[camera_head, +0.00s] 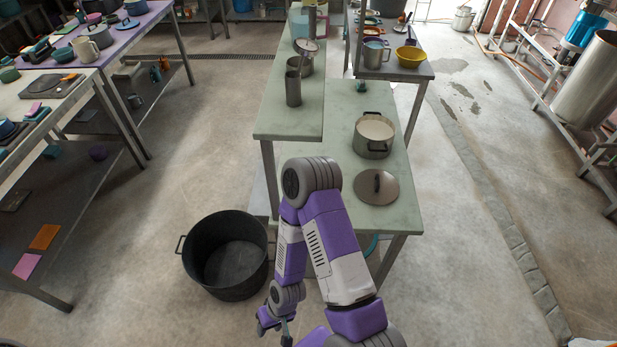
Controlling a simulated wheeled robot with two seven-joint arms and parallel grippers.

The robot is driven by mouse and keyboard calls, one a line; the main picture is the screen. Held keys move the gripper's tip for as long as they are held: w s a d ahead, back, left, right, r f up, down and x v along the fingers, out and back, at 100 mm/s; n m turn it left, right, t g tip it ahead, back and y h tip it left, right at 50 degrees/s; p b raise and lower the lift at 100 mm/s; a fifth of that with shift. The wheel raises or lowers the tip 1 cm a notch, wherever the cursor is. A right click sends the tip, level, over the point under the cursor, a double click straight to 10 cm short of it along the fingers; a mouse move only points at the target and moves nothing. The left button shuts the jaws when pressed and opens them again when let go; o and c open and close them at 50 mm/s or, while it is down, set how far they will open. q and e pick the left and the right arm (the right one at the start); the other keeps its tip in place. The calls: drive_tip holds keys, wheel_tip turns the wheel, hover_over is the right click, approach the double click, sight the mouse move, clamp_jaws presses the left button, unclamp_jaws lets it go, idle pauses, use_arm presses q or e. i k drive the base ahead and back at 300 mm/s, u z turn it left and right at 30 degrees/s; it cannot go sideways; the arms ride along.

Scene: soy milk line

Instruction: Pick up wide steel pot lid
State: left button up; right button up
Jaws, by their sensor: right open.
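The wide steel pot lid (384,194) lies flat on the green table, near its front right end. A dark handle stands up at its middle. A steel pot (373,149) with side handles and pale contents stands just behind the lid. My right gripper (275,326) is low at the bottom of the view, left of and well apart from the lid. It is open and empty, with its fingers small and partly hidden. My right arm is bent, with its elbow in front of the table, left of the lid. My left gripper is out of view.
The green table (410,216) has bare surface around the lid. A raised green shelf (288,122) with a steel cylinder (293,90) is at its left. A large black pot (229,287) stands on the floor near my gripper. A yellow bowl (409,57) is farther back.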

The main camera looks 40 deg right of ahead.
sight(373, 186)
drive_tip(key=u, duration=1.2)
drive_tip(key=k, duration=1.25)
drive_tip(key=z, duration=1.6)
